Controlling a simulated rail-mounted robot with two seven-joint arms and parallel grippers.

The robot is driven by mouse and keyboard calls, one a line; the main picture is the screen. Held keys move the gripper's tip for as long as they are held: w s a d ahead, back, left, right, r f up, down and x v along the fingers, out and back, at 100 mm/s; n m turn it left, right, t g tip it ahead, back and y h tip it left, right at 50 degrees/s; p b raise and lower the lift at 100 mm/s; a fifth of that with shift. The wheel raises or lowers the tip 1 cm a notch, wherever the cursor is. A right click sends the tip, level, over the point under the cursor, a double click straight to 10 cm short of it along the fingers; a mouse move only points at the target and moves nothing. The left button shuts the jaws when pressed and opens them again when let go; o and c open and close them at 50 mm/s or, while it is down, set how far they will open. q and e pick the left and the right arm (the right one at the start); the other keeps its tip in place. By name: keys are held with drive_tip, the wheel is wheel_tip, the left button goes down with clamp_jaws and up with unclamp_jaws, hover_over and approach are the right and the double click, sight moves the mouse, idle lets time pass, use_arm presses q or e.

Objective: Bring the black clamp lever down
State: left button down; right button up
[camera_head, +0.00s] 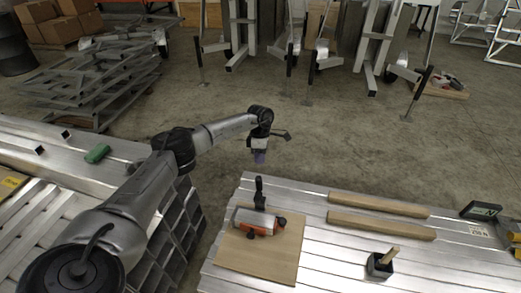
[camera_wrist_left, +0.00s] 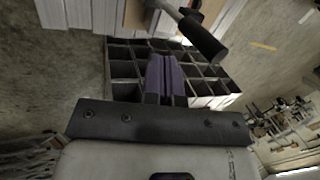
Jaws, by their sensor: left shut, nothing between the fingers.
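The black clamp lever (camera_head: 259,188) stands upright at the back edge of a wooden board (camera_head: 255,261) on the aluminium table. Beside it, on the board, lies a grey and orange part (camera_head: 255,222) with black knobs. My left gripper (camera_head: 260,158) hangs in the air above and behind the lever, apart from it in the picture. Its purple fingers are shut and empty. In the left wrist view the fingers (camera_wrist_left: 166,78) point away from the camera, and the black lever (camera_wrist_left: 204,40) shows just past them to the upper right. My right gripper is not seen.
Two wooden bars (camera_head: 380,215) and a black holder (camera_head: 380,265) with a wooden piece lie right of the board. A dark label or display (camera_head: 481,210) is at the far right. A green object (camera_head: 97,153) lies on the left table. Dark open compartments (camera_head: 178,225) show between the tables.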

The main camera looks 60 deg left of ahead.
use_arm(q)
drive_tip(key=shift+s+d+f, duration=0.4)
drive_tip(key=shift+d+f, duration=0.05)
drive_tip(key=shift+d, duration=0.2)
drive_tip(key=shift+s+d+f, duration=0.4)
drive_tip(key=shift+d+f, duration=0.05)
drive_tip(key=shift+d, duration=0.2)
drive_tip(key=shift+s+d+f, duration=0.4)
drive_tip(key=shift+d+f, duration=0.05)
drive_tip(key=shift+d, duration=0.2)
